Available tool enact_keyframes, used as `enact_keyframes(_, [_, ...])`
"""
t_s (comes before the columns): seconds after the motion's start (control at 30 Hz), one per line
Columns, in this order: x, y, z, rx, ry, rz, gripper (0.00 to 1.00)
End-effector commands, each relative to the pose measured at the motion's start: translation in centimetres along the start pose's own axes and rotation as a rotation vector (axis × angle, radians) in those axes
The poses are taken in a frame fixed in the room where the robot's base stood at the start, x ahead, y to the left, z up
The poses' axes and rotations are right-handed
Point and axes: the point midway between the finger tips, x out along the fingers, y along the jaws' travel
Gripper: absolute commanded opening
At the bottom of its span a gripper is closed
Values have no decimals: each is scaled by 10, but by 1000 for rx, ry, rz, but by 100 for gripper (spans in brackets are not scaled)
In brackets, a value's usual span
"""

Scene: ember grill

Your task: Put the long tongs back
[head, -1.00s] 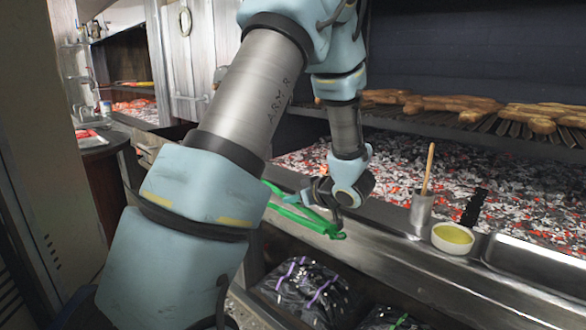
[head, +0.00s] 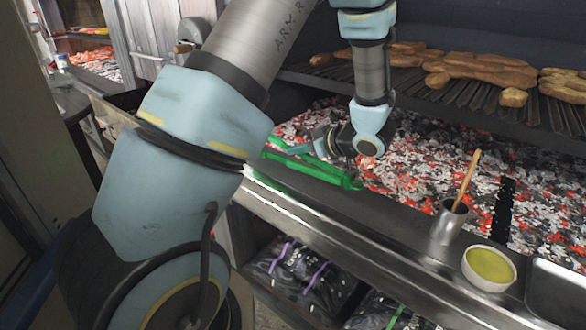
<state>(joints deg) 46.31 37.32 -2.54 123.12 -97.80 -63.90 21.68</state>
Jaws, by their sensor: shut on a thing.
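The long tongs (head: 325,172) are bright green and show in the head view just left of the picture's middle. They lie along the line between the steel front ledge (head: 300,205) and the ember bed, with a green tint on the ledge beside them. My gripper (head: 331,158) is shut on the tongs from above, near their middle. My wrist and fingers hide part of the tongs. Whether the tongs touch the ledge or hang just above it I cannot tell.
Glowing embers (head: 420,170) fill the bed behind. Food lies on the grill rack (head: 420,95) above. A steel cup with a brush (head: 449,222), a bowl of yellow liquid (head: 489,267) and a steel tray (head: 560,295) stand to the right. Bags (head: 296,270) sit on the shelf below.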

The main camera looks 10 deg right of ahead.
Motion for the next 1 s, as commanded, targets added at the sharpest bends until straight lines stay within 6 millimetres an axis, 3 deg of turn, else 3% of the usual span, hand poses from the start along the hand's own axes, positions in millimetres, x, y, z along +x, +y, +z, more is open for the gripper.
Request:
enact_keyframes(0.5, [29,0,53,2,1,0,0])
enact_keyframes(0.93, [33,0,59,-2,1,1,0])
enact_keyframes(1.0, [32,0,59,-2,1,1,12])
